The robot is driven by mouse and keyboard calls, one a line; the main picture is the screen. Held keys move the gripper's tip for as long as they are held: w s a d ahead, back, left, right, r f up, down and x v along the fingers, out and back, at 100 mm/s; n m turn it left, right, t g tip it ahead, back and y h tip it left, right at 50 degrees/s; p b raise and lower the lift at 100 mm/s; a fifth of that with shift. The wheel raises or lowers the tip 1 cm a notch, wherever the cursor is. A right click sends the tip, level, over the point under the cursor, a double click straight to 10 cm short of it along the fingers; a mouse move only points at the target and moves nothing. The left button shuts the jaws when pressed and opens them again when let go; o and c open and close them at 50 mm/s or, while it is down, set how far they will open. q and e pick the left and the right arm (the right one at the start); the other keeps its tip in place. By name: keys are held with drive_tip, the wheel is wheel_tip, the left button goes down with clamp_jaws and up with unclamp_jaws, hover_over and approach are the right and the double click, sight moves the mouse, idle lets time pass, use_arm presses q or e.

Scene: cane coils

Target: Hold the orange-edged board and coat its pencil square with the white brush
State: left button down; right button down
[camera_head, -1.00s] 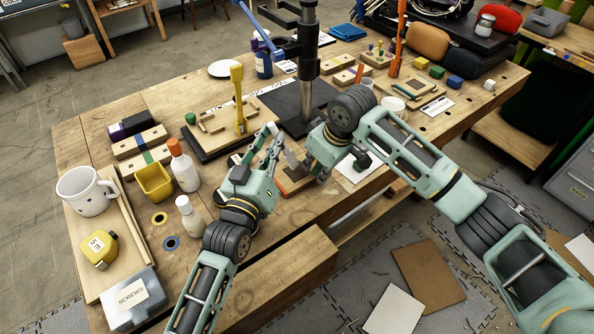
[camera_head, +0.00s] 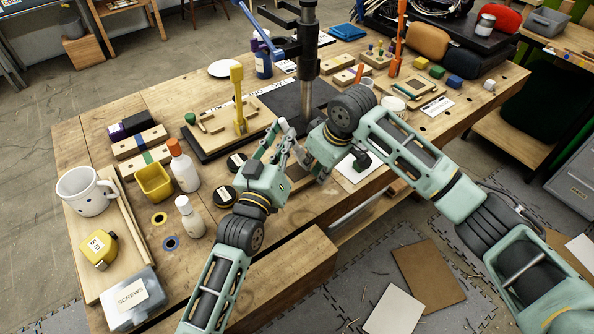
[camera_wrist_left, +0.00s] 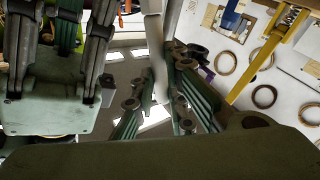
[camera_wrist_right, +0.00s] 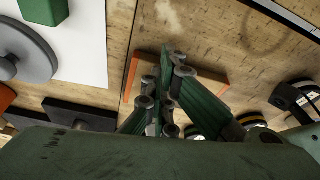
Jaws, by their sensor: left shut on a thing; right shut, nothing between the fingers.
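My left gripper (camera_head: 286,148) is shut on the white brush (camera_head: 284,125), whose pale handle also runs up between the fingers in the left wrist view (camera_wrist_left: 157,50). The bristles are hidden. My right gripper (camera_head: 324,170) is beside it, low at the front of the bench, shut with nothing between its fingers. The orange-edged board (camera_wrist_right: 208,80) lies under the right fingertips in the right wrist view; I cannot tell whether they touch it. In the head view my grippers cover most of the board. I cannot make out the pencil square.
Two dark round tins (camera_head: 223,196) lie left of my left gripper. Two bottles (camera_head: 190,216) and a yellow bin (camera_head: 154,182) stand farther left. A yellow upright tool (camera_head: 239,100) rises from a wooden block behind. A white sheet (camera_head: 358,168) lies right of my right gripper.

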drive_tip(key=shift+s+d+f, duration=0.1)
drive_tip(key=shift+s+f, duration=0.05)
drive_tip(key=shift+f, duration=0.15)
use_arm(q)
drive_tip(key=s+a, duration=0.4)
drive_tip(key=s, duration=0.1)
drive_tip(key=shift+a, duration=0.25)
idle(0.7)
drive_tip(key=shift+w+d, duration=0.1)
drive_tip(key=shift+w, duration=0.05)
drive_tip(key=shift+w+d+f, duration=0.1)
drive_tip(key=shift+w+d, duration=0.4)
drive_tip(key=shift+d, duration=0.3)
drive_tip(key=shift+w+d, duration=0.1)
drive_tip(key=s+a, duration=0.1)
drive_tip(key=a, duration=0.1)
drive_tip(key=shift+s+a+f, duration=0.15)
drive_tip(key=shift+s+a, duration=0.15)
drive_tip(key=shift+s, duration=0.1)
idle(0.7)
